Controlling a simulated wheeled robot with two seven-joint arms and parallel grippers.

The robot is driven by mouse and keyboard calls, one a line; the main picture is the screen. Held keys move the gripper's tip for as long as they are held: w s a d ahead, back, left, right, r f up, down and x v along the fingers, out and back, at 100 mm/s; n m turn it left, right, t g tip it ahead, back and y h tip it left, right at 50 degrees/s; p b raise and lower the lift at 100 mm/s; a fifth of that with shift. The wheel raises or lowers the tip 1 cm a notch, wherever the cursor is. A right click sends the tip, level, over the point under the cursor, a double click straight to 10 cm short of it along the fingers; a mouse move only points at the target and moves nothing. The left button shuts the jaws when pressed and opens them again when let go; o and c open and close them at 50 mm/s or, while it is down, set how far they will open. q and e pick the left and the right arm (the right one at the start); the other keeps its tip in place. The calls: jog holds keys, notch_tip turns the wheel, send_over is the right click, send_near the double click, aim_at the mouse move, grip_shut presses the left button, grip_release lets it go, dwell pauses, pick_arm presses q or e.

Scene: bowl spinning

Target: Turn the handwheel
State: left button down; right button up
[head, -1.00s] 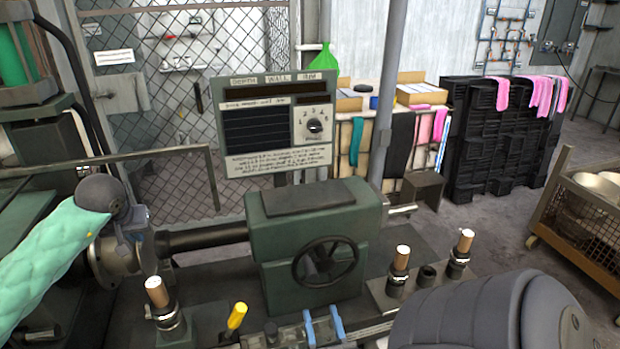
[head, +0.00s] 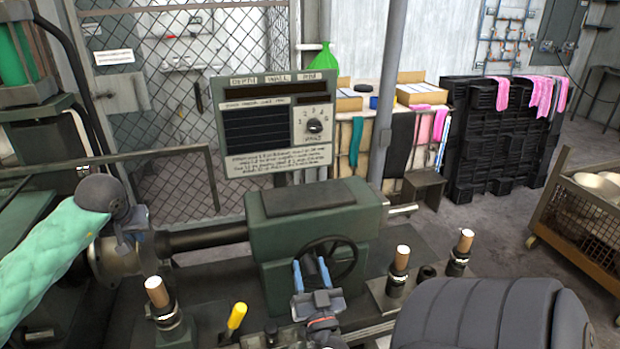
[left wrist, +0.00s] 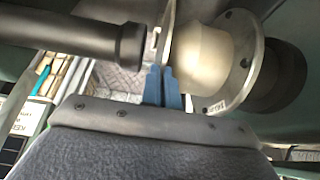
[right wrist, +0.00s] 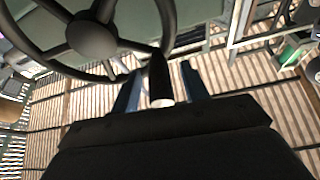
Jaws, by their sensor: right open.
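The handwheel (head: 336,258) is a dark spoked wheel on the front of the green tailstock (head: 310,225). It also shows at the upper left of the right wrist view (right wrist: 92,36). My right gripper (head: 312,268) is in front of the wheel and open. In the right wrist view its blue fingers (right wrist: 161,85) stand either side of the wheel's dark handle (right wrist: 158,78), with gaps beside it. In the left wrist view my left gripper's fingers (left wrist: 161,82) are together beside a thin metal edge and a pale cylinder (left wrist: 200,60); whether they touch it is unclear.
Wooden-handled tools (head: 402,258) stand upright right of the tailstock. Another (head: 157,292) and a yellow handle (head: 236,317) stand left front. A panel with a dial (head: 275,125) rises behind. A wire cart (head: 585,225) is at the right.

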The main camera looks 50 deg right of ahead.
grip_shut()
